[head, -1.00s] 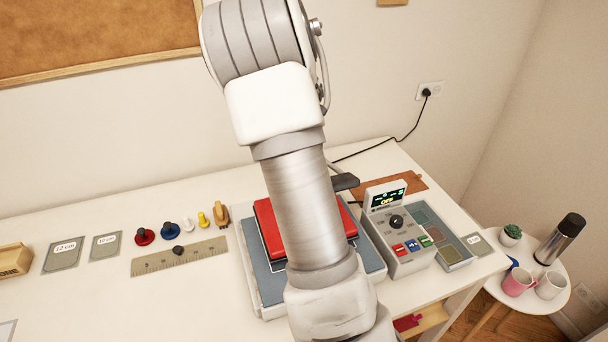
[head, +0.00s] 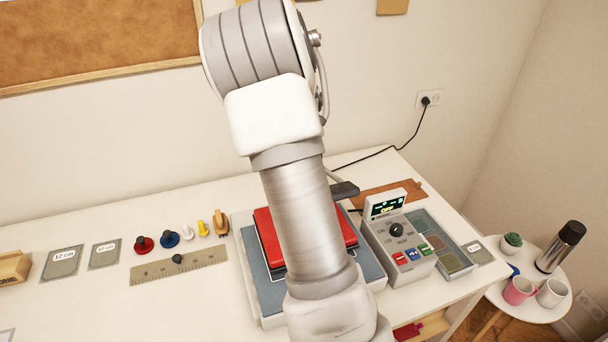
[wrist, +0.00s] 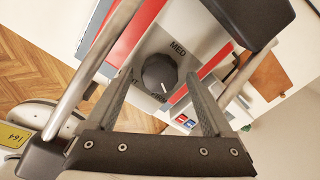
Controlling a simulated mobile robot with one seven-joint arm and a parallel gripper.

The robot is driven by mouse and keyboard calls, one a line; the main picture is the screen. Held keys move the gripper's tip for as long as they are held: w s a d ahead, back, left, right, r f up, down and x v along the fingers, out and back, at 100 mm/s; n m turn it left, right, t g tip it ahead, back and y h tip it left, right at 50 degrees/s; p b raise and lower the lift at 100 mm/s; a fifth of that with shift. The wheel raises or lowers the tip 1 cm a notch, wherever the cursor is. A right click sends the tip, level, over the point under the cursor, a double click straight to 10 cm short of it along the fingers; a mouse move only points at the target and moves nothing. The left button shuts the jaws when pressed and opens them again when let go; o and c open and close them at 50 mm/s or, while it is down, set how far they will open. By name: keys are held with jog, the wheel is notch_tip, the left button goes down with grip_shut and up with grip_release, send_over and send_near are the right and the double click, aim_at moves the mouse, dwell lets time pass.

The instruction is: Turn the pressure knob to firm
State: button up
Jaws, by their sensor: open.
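The pressure knob (wrist: 158,72), round and dark grey with a light pointer line on its lower part, shows in the wrist view on a grey panel. A "MED" label is above it; a partly hidden label ending in "T" is at its lower left, and lettering below it is partly covered. My gripper (wrist: 159,79) is open, one finger on each side of the knob, with gaps visible; I cannot tell if either finger touches it. In the head view my arm covers part of the red-topped press (head: 268,238), and this knob and my gripper are hidden.
A control box (head: 381,244) with its own dial, coloured buttons and an "OFF" display stands right of the press. Left are a ruler (head: 160,271), several pins and stamps. A side table (head: 532,312) holds mugs and a flask (head: 561,246).

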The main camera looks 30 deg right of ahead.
notch_tip(320, 180, up, 17)
jog(key=b, duration=0.1)
jog(key=shift+r, duration=0.2)
dwell(0.6)
